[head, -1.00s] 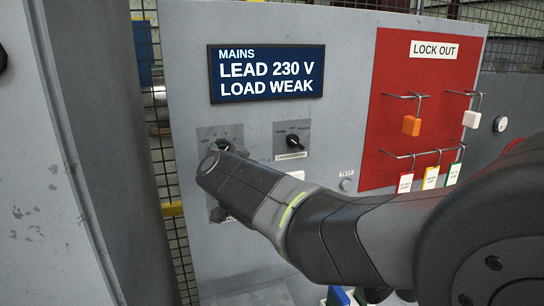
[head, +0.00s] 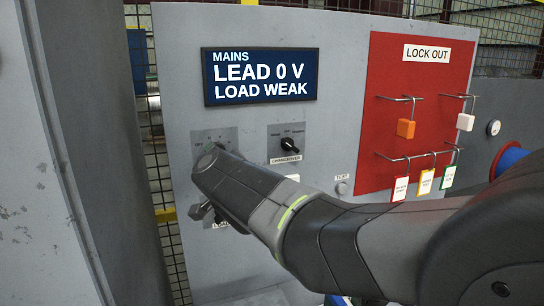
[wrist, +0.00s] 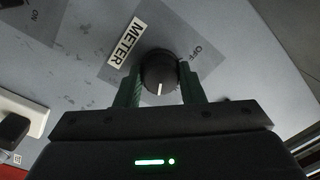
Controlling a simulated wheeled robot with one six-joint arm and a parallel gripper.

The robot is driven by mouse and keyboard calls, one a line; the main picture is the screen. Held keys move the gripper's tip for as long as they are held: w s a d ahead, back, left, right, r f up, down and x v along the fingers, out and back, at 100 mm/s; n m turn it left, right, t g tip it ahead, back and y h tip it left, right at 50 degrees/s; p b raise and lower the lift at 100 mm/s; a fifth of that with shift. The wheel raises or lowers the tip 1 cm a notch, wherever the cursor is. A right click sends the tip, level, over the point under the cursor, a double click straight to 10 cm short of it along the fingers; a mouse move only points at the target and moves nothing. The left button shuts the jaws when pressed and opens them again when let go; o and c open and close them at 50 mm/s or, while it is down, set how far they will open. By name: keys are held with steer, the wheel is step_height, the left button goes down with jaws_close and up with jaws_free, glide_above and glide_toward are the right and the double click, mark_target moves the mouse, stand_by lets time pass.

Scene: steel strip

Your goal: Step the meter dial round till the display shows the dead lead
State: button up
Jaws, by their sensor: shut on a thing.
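The display (head: 260,76) in the head view reads MAINS, LEAD 0 V, LOAD WEAK. The meter dial is a dark round knob with a white pointer line (wrist: 158,72), on a grey plate labelled METER, with OFF printed near it in the wrist view. My gripper (wrist: 160,84) is shut on the dial, one green finger at each side of the knob. In the head view my arm covers the dial and my fingers; only the top of its plate (head: 219,135) shows.
Right of the meter plate is the CHANGEOVER switch (head: 290,145), and a TEST button (head: 341,188) is lower right. A red LOCK OUT board (head: 385,120) holds hooks with orange and white padlocks and several tags. A grey panel stands close on the left.

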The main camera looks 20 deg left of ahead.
steer(key=o, duration=1)
steer(key=p+v, duration=0.3)
steer(key=v, duration=1)
steer(key=shift+s+d+p, duration=0.2)
steer(key=shift+s+p, duration=0.15)
steer(key=shift+w+a, duration=0.1)
